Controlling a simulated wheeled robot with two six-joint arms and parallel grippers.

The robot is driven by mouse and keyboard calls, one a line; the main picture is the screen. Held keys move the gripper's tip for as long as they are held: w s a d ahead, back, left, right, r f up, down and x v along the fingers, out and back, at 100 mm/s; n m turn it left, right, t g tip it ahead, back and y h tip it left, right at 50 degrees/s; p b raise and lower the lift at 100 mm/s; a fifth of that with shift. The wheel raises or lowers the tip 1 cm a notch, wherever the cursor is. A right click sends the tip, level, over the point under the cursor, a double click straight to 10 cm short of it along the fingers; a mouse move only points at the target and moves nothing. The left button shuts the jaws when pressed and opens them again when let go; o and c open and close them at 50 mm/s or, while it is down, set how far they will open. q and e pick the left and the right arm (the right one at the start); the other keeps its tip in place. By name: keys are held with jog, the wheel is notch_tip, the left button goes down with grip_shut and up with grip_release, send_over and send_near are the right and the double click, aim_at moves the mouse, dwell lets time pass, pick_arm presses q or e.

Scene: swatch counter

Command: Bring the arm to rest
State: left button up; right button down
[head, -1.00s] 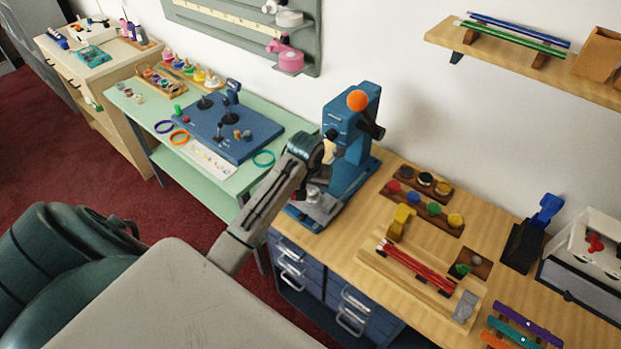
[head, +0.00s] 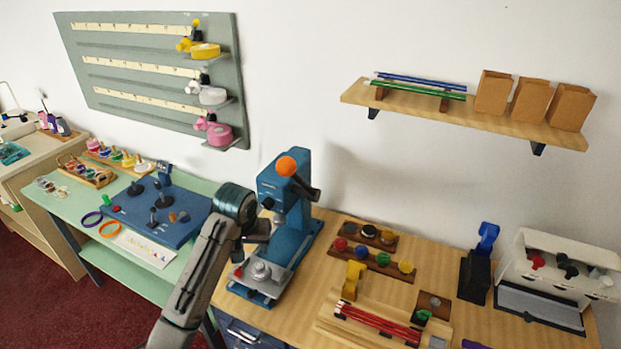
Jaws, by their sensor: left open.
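My left arm (head: 196,285) rises from the bottom edge, left of the middle, in the head view. Its teal-banded wrist (head: 235,203) is bent, and the dark left gripper (head: 260,232) points right, in front of the blue press (head: 292,238) with the orange knob. The jaws are open, small and dark, and I see nothing held between them. I cannot tell whether the gripper touches the press. My right gripper is not in view.
The wooden counter (head: 335,225) carries the press, trays of coloured pots (head: 383,258), a yellow clip (head: 353,279), red sticks (head: 376,322) and a white box (head: 560,262). A green table (head: 75,215) with a blue panel (head: 140,213) stands left. A shelf (head: 470,112) hangs above.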

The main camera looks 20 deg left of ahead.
pick_arm(q)
jog(key=s+d+f+m, duration=0.2)
jog(key=s+d+f, duration=0.2)
jog(key=s+f, duration=0.55)
jog(key=s+d+r+m+t, duration=0.1)
jog(key=s+d+m, duration=0.25)
jog(key=s, duration=1.55)
notch_tip(320, 180, down, 35)
jog(key=a+n+g+b, duration=0.1)
jog(key=a+b, duration=0.1)
jog(key=b, duration=0.4)
jog(key=s+f+b, duration=0.2)
jog(key=s+f, duration=0.7)
jog(key=f, duration=0.3)
jog(key=s+a+f+g+b, duration=0.1)
jog(key=s+f+b, duration=0.2)
jog(key=s+f, duration=0.6)
notch_tip(320, 180, down, 5)
jog(key=shift+s+a+r+g, duration=0.2)
jog(key=shift+s+a+g, duration=0.1)
jog(key=shift+s, duration=0.1)
